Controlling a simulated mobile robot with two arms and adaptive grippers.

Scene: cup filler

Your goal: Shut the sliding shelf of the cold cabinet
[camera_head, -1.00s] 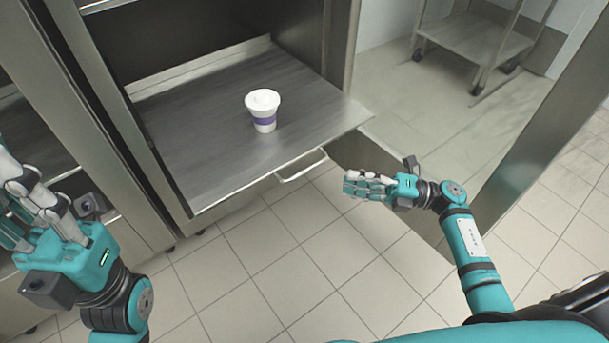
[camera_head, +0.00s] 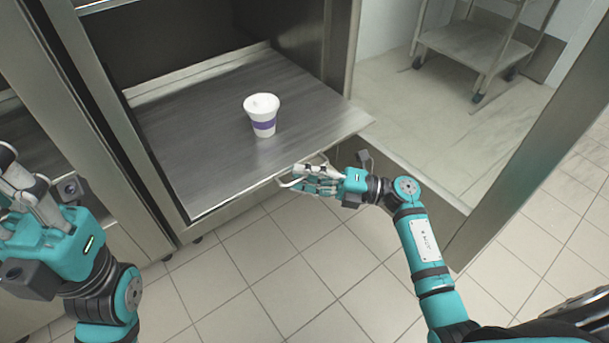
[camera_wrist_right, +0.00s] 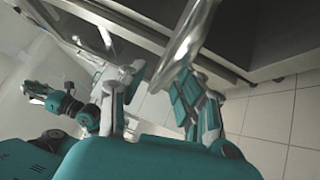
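The sliding shelf (camera_head: 200,150) is pulled out of the cold cabinet (camera_head: 150,195), a grey metal sheet with a wire handle (camera_head: 290,184) on its front edge. My right gripper (camera_head: 308,180) is at this handle, just below the shelf's front edge. In the right wrist view the silver handle (camera_wrist_right: 185,45) reaches in close to the parted fingers of my right gripper (camera_wrist_right: 155,105); I cannot tell whether they touch it. My left gripper (camera_head: 25,190) is up at the left edge, fingers apart and empty, away from the shelf.
A white cup with a purple band (camera_head: 263,118) stands upright on the shelf. A metal trolley (camera_head: 475,45) stands at the back right. A steel post (camera_head: 530,150) is right of my right arm. The tiled floor (camera_head: 285,270) in front is clear.

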